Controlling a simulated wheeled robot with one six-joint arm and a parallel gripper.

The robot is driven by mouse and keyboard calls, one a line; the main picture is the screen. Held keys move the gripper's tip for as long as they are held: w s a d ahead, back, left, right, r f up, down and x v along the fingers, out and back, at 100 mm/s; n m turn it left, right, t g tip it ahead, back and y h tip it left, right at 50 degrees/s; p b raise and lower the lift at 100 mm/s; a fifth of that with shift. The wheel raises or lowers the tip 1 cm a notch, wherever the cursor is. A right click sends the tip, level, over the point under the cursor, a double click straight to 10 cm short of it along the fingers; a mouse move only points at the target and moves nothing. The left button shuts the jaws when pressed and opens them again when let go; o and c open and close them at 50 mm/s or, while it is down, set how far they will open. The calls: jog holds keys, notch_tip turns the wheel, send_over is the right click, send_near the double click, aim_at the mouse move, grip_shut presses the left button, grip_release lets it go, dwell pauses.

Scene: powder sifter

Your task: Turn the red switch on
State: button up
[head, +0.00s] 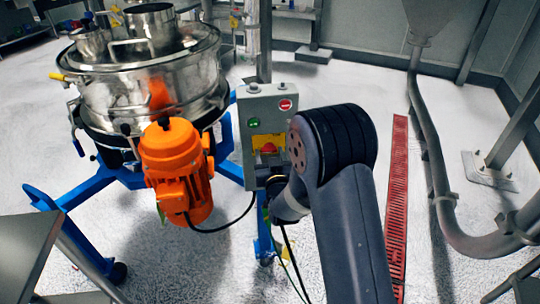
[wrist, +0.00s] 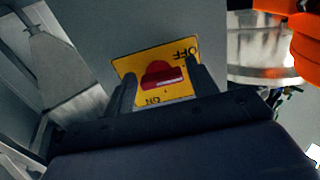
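The red switch (wrist: 160,75) sits on a yellow plate (wrist: 127,66) in the wrist view. The plate's OFF and ON labels appear upside down, OFF at the upper right and ON at the bottom. The switch's handle lies roughly sideways in that view. My gripper (wrist: 161,68) is open, with one dark finger on each side of the switch; I cannot tell whether either finger touches it. In the head view the red switch (head: 268,148) shows low on the grey control box (head: 246,108), and my arm mostly hides the gripper.
A green button (head: 254,123) and a red button (head: 285,105) are above the switch. The steel sifter (head: 150,90) and its orange motor (head: 176,160) stand left of the box, on a blue frame (head: 85,190). A grey pipe (head: 428,140) runs at the right.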

jog(key=c, duration=0.7)
jog(key=shift+f+b, duration=0.1)
jog(key=shift+b, duration=0.3)
jog(key=m+b, duration=1.3)
jog(key=b, duration=0.7)
jog(key=shift+a+m, duration=0.15)
jog(key=shift+m, duration=0.15)
jog(key=m+b, duration=0.1)
jog(key=b, duration=0.1)
jog(key=m+b, duration=0.1)
jog(key=shift+r+m+b, duration=0.3)
jog(key=shift+m+b, duration=0.1)
jog(key=shift+r+m+b, duration=0.2)
jog(key=shift+m+b, duration=0.5)
jog(key=shift+b, duration=0.05)
